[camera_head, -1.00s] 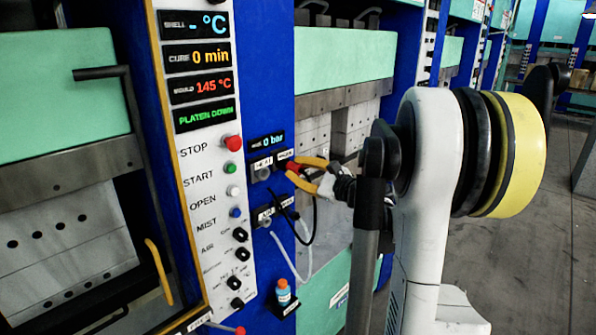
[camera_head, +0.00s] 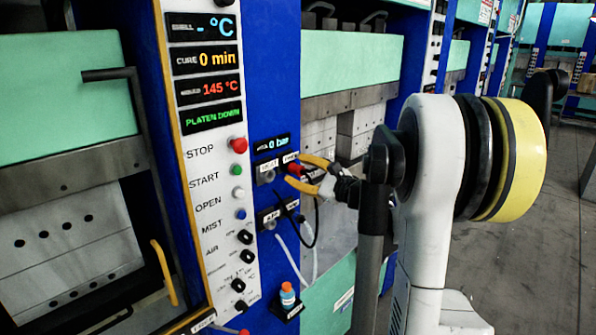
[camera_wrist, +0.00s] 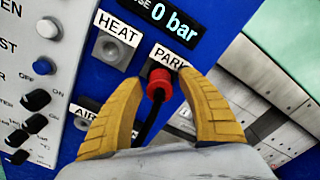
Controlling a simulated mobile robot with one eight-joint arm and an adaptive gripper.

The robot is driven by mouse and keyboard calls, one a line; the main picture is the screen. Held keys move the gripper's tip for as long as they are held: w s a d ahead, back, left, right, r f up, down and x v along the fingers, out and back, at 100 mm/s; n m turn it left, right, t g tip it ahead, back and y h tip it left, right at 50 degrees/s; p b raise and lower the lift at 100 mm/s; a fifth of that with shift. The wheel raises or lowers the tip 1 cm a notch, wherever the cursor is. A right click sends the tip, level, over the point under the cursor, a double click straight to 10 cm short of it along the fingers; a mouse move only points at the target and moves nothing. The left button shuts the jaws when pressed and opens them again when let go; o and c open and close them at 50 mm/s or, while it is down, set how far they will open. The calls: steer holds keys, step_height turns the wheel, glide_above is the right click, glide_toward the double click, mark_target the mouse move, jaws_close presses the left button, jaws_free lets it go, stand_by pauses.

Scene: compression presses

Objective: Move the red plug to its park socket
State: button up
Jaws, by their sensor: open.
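The red plug (camera_wrist: 158,86) sits at the socket under the PARK label (camera_wrist: 168,58) in the wrist view, and its black cable hangs down from it. The socket itself is mostly hidden behind the plug. My gripper (camera_wrist: 160,97) is open, with one yellow finger on each side of the plug and visible gaps between. In the head view the red plug (camera_head: 295,169) shows between the spread fingers of my gripper (camera_head: 301,173). The HEAT socket (camera_wrist: 110,49), left of the plug, is empty.
The AIR socket label (camera_wrist: 88,108) lies below, partly covered by a finger. A control panel (camera_head: 205,150) with buttons and knobs stands to the left. Open floor (camera_head: 510,220) lies to the right.

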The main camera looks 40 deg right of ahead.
steer(key=s+d, duration=0.1)
steer(key=s, duration=1.1)
steer(key=w+a+f+n+g+y+b, duration=0.1)
steer(key=a+f+n+g+b, duration=0.5)
steer(key=a, duration=0.6)
steer(key=w+a+f+n+g+y+b, duration=0.15)
steer(key=a+f+n, duration=0.25)
steer(key=a+f, duration=0.55)
steer(key=s+a+f+n+g+h+b, duration=0.3)
steer(key=s+a+f+n+b, duration=0.6)
steer(key=n, duration=0.7)
steer(key=s+a+f+h, duration=0.1)
steer(key=s+a+f, duration=0.2)
steer(key=s+a, duration=0.1)
steer(key=shift+s+a+f+n, duration=0.25)
steer(key=shift+a+f+n, duration=0.05)
steer(key=shift+a, duration=0.1)
steer(key=shift+g, duration=0.25)
